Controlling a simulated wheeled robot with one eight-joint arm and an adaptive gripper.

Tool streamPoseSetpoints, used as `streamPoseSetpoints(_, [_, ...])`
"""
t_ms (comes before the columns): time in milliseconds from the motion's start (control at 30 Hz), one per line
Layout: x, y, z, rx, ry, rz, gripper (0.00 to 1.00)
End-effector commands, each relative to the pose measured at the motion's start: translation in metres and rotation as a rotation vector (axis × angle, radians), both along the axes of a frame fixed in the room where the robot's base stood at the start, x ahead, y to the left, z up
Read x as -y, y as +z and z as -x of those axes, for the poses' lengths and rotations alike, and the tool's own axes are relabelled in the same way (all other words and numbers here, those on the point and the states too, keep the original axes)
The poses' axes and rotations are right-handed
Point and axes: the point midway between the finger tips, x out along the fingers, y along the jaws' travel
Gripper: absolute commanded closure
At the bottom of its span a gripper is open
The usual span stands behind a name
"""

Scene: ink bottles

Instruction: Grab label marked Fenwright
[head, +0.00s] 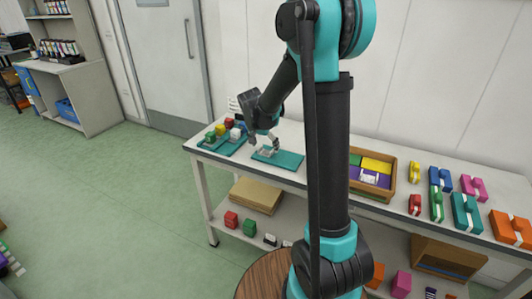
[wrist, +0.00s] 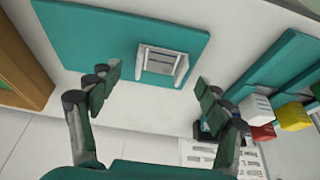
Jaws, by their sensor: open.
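A small pale label-like piece (wrist: 163,65) sits at the near edge of a teal mat (wrist: 85,30) in the wrist view. No writing on it can be read, so I cannot tell if it says Fenwright. The mat also shows in the head view (head: 291,161), with a small pale piece (head: 266,151) at its left end. My gripper (wrist: 157,92) is open and empty in the wrist view, its two fingers apart on either side of the pale piece's line. In the head view my gripper (head: 264,146) hangs at the mat's left end, close above the pale piece.
A wooden crate (head: 392,186) stands right of my arm.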

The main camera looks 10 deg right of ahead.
Motion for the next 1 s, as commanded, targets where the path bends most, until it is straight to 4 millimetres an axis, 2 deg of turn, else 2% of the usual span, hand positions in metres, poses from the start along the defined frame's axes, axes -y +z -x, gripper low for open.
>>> streamPoseSetpoints(133, [0.0034, -0.0126, -0.0049, 0.0, 0.0, 0.0, 0.22])
streamPoseSetpoints(400, [0.004, -0.0148, -0.0053, 0.0, 0.0, 0.0, 0.22])
streamPoseSetpoints(700, [0.0039, -0.0146, -0.0053, 0.0, 0.0, 0.0, 0.58])
streamPoseSetpoints(1000, [0.0039, -0.0144, -0.0053, 0.0, 0.0, 0.0, 0.59])
